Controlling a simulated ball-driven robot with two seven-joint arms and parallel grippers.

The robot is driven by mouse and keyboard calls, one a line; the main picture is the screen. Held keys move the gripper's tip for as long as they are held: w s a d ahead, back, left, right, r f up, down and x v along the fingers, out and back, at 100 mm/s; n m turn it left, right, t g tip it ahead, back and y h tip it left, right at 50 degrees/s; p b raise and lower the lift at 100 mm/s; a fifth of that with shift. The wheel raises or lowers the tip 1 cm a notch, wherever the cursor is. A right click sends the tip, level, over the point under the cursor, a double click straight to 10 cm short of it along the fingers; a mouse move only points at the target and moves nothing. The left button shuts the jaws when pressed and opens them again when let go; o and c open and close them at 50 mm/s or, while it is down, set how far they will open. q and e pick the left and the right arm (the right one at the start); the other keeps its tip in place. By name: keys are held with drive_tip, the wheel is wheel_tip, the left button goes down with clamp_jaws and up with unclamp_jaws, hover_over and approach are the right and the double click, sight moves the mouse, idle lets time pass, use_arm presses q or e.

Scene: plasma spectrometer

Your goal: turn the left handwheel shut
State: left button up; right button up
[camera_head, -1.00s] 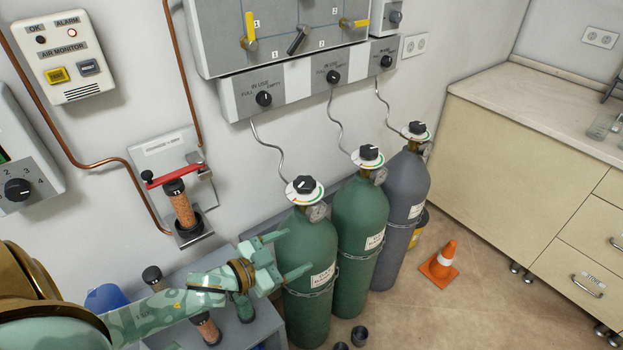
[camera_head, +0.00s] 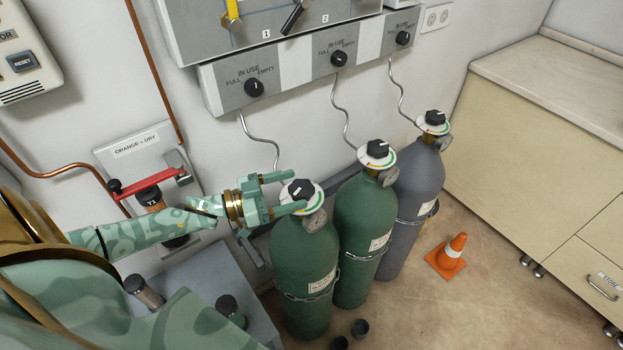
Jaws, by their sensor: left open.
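The left handwheel (camera_head: 301,190) is a black knob on a white dial with a coloured rim. It sits on top of the left green gas cylinder (camera_head: 304,262). My left gripper (camera_head: 293,192) is open at the handwheel's left side. One finger shows behind the knob and the other in front, at the dial's near left edge. I cannot tell whether either finger touches the knob. My right gripper is not in view.
A second green cylinder (camera_head: 362,225) and a grey cylinder (camera_head: 414,190) stand to the right, with chains around them. A control panel (camera_head: 275,85) is on the wall above. An orange cone (camera_head: 452,252) and small black caps (camera_head: 360,328) are on the floor.

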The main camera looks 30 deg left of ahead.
sight(309, 186)
use_arm(q)
drive_tip(key=x, duration=0.4)
drive_tip(key=shift+w, duration=0.25)
drive_tip(key=shift+w+d, duration=0.2)
drive_tip(key=shift+d, duration=0.1)
drive_tip(key=c, duration=1)
drive_tip(key=shift+f+m+g+h+b, duration=0.15)
drive_tip(key=shift+m+g+h+b, duration=0.55)
drive_tip(key=shift+h+b, duration=0.15)
drive_tip(key=shift+s+d, duration=0.1)
drive_tip(key=shift+d, duration=0.05)
drive_tip(key=o, duration=1)
